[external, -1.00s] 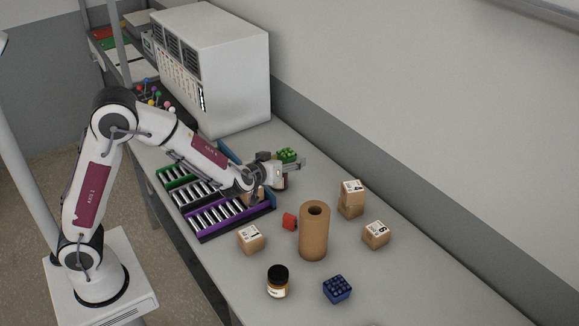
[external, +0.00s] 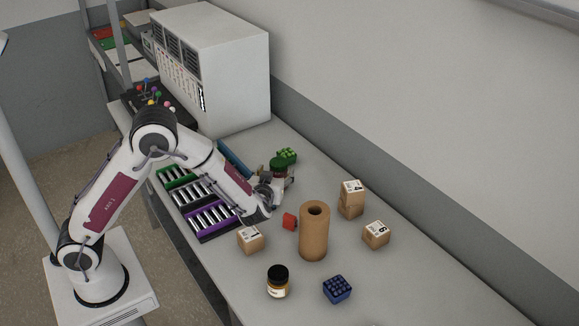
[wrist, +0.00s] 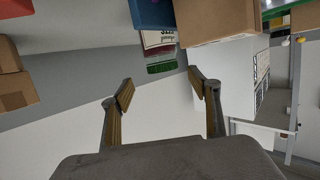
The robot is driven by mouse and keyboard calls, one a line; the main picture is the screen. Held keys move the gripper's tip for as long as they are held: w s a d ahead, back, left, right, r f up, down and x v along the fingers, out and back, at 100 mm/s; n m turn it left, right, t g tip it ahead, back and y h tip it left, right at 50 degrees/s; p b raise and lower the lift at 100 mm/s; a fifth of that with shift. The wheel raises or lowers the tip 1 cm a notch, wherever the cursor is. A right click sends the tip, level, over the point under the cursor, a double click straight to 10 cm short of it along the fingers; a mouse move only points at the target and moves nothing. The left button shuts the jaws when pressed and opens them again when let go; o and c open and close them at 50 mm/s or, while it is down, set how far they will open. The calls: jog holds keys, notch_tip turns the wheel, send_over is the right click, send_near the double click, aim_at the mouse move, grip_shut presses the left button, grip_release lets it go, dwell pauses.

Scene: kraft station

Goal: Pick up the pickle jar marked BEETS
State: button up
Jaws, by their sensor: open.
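A jar with a dark green lid and a white label (external: 279,173) stands on the bench near the bright green block piece, partly hidden by my gripper. The wrist view shows what looks like the same jar upside down, with a white label (wrist: 157,39) and dark red contents; I cannot read its name. My gripper (external: 269,187) is beside it in the external view. In the wrist view my gripper (wrist: 163,86) has its two fingers well apart and empty, with the jar beyond the tips. A second jar (external: 278,282), black-lidded and amber, stands at the front; its label is unreadable.
A tall brown cylinder (external: 314,232), a red block (external: 290,221) and small cartons (external: 250,240) stand right of the roller racks (external: 212,218). A blue gridded block (external: 337,289) is in front. A large brown box (wrist: 217,17) is close in the wrist view.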

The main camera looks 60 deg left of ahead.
aim_at(279, 161)
jog(key=shift+x, duration=1.2)
jog(key=shift+a, duration=0.15)
jog(key=shift+x, duration=2.55)
jog(key=shift+s+a+r, duration=0.1)
jog(key=c, duration=1.5)
jog(key=shift+c, duration=0.7)
jog(key=shift+r, duration=0.1)
jog(key=shift+r, duration=0.1)
jog(key=shift+r, duration=4.85)
